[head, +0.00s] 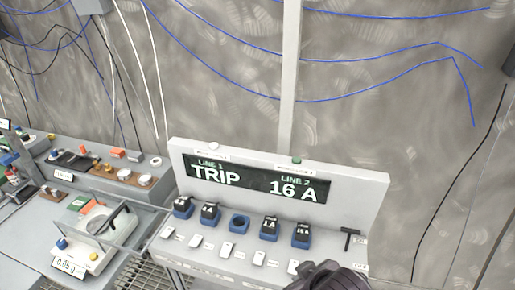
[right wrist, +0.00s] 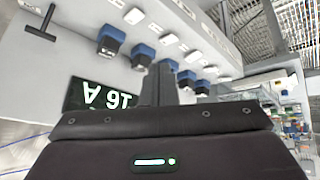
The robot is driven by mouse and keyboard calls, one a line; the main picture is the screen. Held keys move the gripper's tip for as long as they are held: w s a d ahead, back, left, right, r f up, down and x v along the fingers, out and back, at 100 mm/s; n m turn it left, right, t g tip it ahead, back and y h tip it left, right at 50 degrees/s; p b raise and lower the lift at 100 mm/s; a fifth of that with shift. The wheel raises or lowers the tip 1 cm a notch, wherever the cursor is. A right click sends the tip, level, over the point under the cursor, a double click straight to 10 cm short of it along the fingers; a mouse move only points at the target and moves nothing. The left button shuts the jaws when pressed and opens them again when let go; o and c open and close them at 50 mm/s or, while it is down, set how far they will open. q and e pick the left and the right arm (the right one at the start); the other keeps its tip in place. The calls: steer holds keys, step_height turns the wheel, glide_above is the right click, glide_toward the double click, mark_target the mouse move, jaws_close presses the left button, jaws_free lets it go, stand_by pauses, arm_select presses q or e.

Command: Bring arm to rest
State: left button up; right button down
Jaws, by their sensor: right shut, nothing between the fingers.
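My right gripper (right wrist: 163,80) is shut and empty in the right wrist view, with the fuse panel behind it. In the head view a dark part of my right arm shows at the bottom edge, in front of the panel's lower right. The grey fuse panel (head: 376,200) has a display (head: 257,182) reading "LINE 1 TRIP" and "LINE 2 16 A". Below it is a row of blue sockets. The middle socket (head: 239,222) looks empty; the others hold dark fuses, such as the right-hand one (head: 302,231). My left gripper is not in view.
A black T-shaped handle (head: 348,238) stands at the panel's right end. White switches (head: 227,248) line its front. At left are a grey bench (head: 40,215) with a meter (head: 80,255) and a brown strip of parts (head: 115,173). Cables hang on the steel wall behind.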

steer(key=s+d+f+m+g+h, duration=0.25)
steer(key=s+d+m, duration=0.25)
steer(key=s+d, duration=0.4)
step_height(320, 180, down, 37)
steer(key=g+b, duration=0.2)
steer(key=b, duration=0.4)
steer(key=s+d+f+b, duration=0.2)
steer(key=s+f, duration=0.8)
steer(key=f, duration=0.1)
steer(key=s+d+f+n+g+b, duration=0.1)
steer(key=s+d+f+b, duration=0.1)
steer(key=s+f, duration=0.8)
steer(key=shift+d+f, duration=0.2)
steer(key=shift+f, duration=0.15)
steer(key=shift+s, duration=0.1)
